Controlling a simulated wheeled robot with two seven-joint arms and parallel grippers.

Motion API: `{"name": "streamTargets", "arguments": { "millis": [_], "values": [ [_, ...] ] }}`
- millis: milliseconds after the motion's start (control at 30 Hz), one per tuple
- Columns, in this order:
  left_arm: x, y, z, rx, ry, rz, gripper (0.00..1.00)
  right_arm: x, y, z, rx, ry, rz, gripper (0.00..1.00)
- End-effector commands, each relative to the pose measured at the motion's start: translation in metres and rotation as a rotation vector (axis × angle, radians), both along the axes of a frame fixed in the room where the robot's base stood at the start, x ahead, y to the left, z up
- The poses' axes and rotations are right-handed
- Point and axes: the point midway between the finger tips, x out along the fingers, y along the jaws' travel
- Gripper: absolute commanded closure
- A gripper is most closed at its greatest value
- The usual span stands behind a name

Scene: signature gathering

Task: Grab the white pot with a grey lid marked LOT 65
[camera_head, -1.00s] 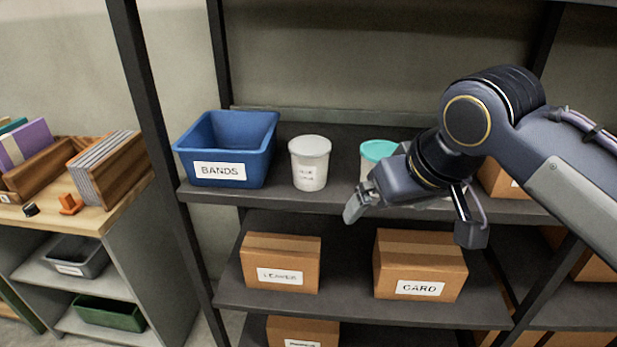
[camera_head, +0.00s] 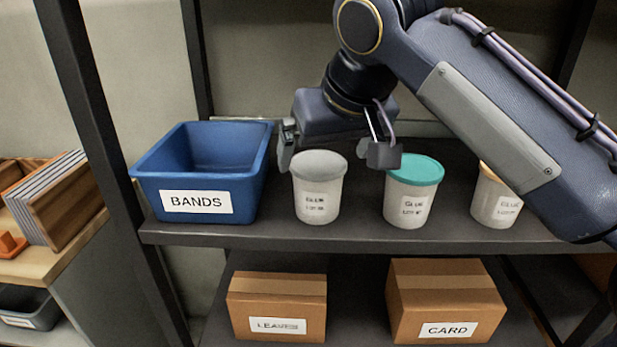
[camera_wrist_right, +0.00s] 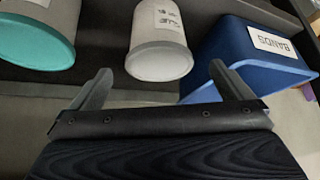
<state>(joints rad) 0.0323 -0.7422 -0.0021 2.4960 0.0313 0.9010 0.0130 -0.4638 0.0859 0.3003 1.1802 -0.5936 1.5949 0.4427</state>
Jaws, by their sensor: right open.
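The white pot with a grey lid (camera_head: 317,188) stands upright on the upper shelf, right of the blue bin. Its label reads GLUE with a LOT line too small to read surely. My right gripper (camera_head: 338,155) is open and empty, its fingers spread above and behind the grey lid, one on each side. In the right wrist view the same grey-lidded pot (camera_wrist_right: 159,45) lies ahead, between the open fingers (camera_wrist_right: 165,88) and apart from them. My left gripper is not in view.
A pot with a teal lid (camera_head: 412,194) stands close to the right, and another pot (camera_head: 494,199) is partly hidden by my arm. A blue BANDS bin (camera_head: 245,200) is close on the left. Boxes marked LEAVES (camera_head: 277,305) and CARD (camera_head: 445,300) sit on the shelf below.

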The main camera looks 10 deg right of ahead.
Motion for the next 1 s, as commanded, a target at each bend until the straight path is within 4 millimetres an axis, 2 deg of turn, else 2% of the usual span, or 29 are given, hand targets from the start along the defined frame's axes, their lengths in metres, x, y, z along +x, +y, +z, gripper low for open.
{"name": "streamTargets", "arguments": {
  "millis": [600, 833, 1000],
  "values": [
    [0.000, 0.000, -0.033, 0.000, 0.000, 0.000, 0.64, 0.039, 0.003, -0.063, 0.000, 0.003, 0.000, 0.01],
    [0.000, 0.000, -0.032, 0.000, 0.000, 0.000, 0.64, 0.041, 0.003, -0.063, 0.001, 0.001, 0.001, 0.01],
    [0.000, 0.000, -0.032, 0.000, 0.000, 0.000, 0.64, 0.041, 0.003, -0.063, 0.000, 0.001, 0.000, 0.22]
  ]
}}
